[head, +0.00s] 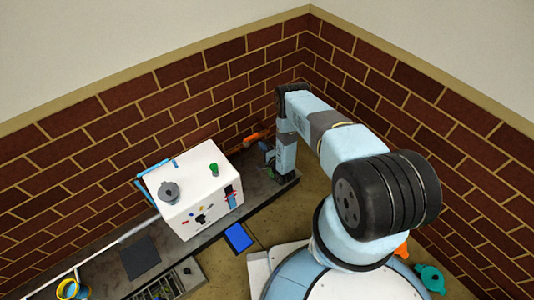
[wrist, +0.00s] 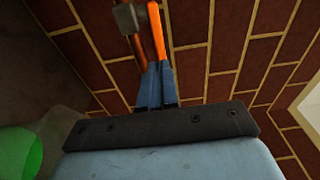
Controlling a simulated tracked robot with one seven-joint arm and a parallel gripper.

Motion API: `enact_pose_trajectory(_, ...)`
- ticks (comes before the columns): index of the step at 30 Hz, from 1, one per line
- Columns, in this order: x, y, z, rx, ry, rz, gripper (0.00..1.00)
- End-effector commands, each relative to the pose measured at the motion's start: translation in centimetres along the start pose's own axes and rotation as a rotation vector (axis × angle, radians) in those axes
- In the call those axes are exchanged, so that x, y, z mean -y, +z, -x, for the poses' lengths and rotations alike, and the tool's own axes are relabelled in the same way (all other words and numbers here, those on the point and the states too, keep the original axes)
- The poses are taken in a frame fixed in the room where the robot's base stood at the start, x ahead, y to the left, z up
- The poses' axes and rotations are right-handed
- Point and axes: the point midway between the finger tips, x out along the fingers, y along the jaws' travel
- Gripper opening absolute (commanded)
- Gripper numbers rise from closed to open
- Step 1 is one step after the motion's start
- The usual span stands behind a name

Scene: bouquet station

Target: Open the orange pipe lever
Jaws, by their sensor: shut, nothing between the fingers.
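The orange pipe lever (wrist: 156,32) runs down from the top of the wrist view as a narrow bar, beside a grey fitting (wrist: 127,18) on a copper-brown pipe. In the head view the orange lever (head: 256,136) stands out near the brick wall, just left of my arm's end. My gripper (wrist: 159,66) is shut and empty, its blue fingertips together at the lever's lower end in the wrist view. I cannot tell whether they touch it. In the head view my fingers are not clear.
A white box machine (head: 192,190) with a grey knob and a green knob stands on the dark counter (head: 125,235), left of my arm. Brick walls close in behind. A blue pad (head: 238,237) lies in front of the box. A green rounded thing (wrist: 18,153) is at the wrist view's lower left.

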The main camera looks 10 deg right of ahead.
Motion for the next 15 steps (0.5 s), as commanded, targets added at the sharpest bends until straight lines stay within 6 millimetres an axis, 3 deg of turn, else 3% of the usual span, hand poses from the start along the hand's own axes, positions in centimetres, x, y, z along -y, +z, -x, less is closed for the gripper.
enact_pose_trajectory(6,0.0,0.0,-2.9,0.001,-0.001,0.001,0.00)
enact_pose_trajectory(15,0.0,0.0,-4.1,0.000,0.000,0.000,0.00)
